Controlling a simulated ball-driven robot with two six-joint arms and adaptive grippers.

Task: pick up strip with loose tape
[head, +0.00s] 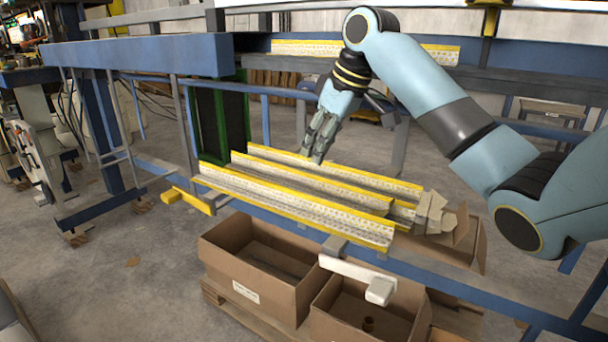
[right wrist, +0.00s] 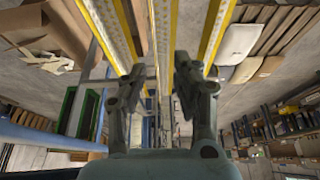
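Several long strips with yellow edges and pale speckled faces lie side by side on the blue frame: a front strip (head: 295,205), a middle strip (head: 310,178) and a back strip (head: 350,174). I cannot tell which has loose tape. My right gripper (head: 318,150) points down at the back strip, near its left part; contact is unclear. In the right wrist view the right gripper (right wrist: 157,78) is open, its fingers apart, with a strip (right wrist: 163,40) running behind the gap. My left gripper is not in view.
Crumpled beige pieces (head: 432,212) sit at the strips' right end. Open cardboard boxes (head: 245,285) stand below the frame. A white block (head: 358,274) juts out in front. Another yellow-edged strip (head: 300,47) lies on the upper rail. A blue beam (head: 140,52) spans the upper left.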

